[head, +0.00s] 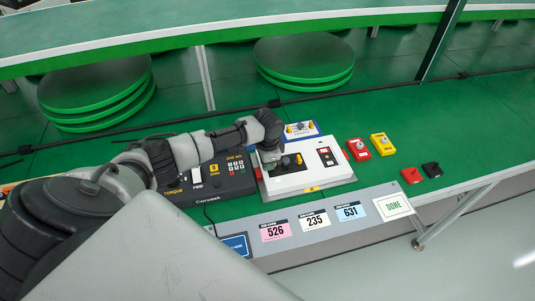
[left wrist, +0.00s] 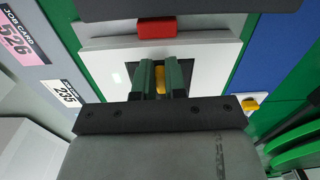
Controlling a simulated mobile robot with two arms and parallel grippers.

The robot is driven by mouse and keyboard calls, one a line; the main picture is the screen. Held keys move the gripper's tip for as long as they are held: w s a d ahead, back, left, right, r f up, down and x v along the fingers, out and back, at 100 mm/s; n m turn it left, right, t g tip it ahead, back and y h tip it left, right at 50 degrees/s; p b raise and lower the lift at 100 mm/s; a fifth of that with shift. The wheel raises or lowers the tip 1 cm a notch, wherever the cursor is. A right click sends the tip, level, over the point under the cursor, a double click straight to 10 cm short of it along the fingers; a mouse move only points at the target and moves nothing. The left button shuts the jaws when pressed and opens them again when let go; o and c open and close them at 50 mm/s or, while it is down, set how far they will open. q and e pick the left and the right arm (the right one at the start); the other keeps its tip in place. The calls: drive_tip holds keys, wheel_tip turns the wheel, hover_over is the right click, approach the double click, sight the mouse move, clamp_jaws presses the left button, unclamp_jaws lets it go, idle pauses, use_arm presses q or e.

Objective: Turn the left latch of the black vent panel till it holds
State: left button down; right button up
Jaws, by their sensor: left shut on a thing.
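The black vent panel (head: 289,163) sits in the white fixture, with a yellow latch (head: 299,158) showing at its right side. My left gripper (head: 271,164) is down at the panel's left side and hides that part in the head view. In the left wrist view, my left gripper (left wrist: 160,80) is shut on a yellow latch (left wrist: 160,84), which shows between its fingers. The fingers cover most of the panel there, so I cannot tell how far the latch is turned. My right gripper is in neither view.
The white fixture (head: 340,174) stands on the green bench. A black torque box (head: 196,196) is close on its left. Red and yellow blocks (head: 383,145) stand to its right. A blue-edged plate (head: 317,128) with yellow parts is behind. Job cards (head: 314,219) line the front edge.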

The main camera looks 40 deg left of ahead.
use_arm(q)
drive_tip(key=c, duration=1.2)
unclamp_jaws()
drive_tip(key=shift+o, duration=0.2)
drive_tip(key=shift+r, duration=0.15)
wheel_tip(320, 180, up, 11)
drive_tip(key=shift+f+b, duration=0.2)
drive_tip(key=shift+b, duration=0.15)
